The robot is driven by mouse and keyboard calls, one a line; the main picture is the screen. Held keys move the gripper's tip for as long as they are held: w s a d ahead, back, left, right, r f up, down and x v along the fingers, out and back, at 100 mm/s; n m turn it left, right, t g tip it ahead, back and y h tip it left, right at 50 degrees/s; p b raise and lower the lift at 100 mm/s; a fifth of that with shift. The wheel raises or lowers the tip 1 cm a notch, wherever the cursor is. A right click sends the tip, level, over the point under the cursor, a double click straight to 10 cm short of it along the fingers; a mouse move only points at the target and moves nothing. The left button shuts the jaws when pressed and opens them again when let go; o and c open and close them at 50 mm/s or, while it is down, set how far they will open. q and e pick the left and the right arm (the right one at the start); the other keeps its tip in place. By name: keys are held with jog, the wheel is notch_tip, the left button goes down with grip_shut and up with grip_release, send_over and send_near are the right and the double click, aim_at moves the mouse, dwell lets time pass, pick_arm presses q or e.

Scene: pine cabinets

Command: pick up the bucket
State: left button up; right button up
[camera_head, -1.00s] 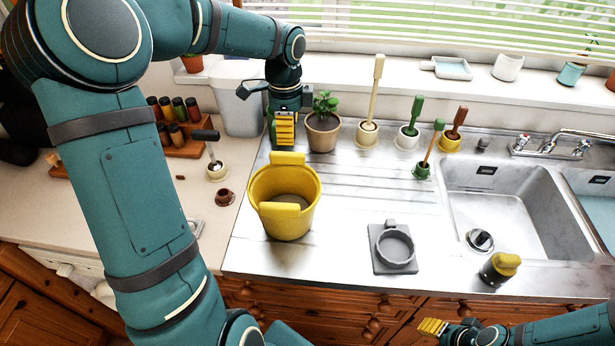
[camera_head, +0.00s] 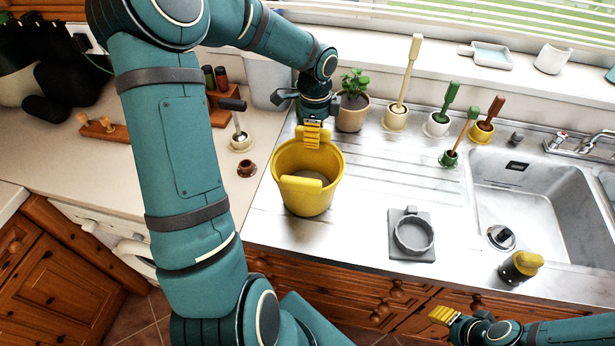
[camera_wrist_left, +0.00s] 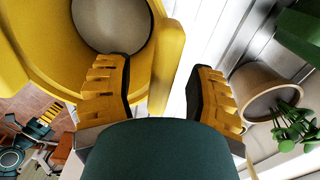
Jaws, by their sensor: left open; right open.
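The yellow bucket (camera_head: 312,200) stands upright on the steel draining board, with a thick yellow grip on its near rim. My left gripper (camera_head: 313,137) points down at the bucket's far rim and hides the far grip in the head view. In the left wrist view, my left gripper (camera_wrist_left: 160,95) is open. One finger is over the inside of the bucket (camera_wrist_left: 60,50), the other is outside, and the far rim and its grip lie between them. My right gripper (camera_head: 443,315) is low at the right, in front of the counter, away from the bucket and open.
A potted plant (camera_head: 353,105) stands close behind the bucket, near my left gripper. Several brushes in pots line the back. A grey ring holder (camera_head: 413,250) lies to the right, before the sink (camera_head: 535,205). A yellow-topped dark object (camera_head: 520,267) stands at the front edge.

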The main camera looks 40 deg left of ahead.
pick_arm(q)
jog(key=f, duration=0.3)
jog(key=shift+a+f, duration=0.2)
jog(key=shift+f, duration=0.2)
jog(key=shift+c, duration=0.4)
grip_shut()
jog(key=shift+r, duration=0.1)
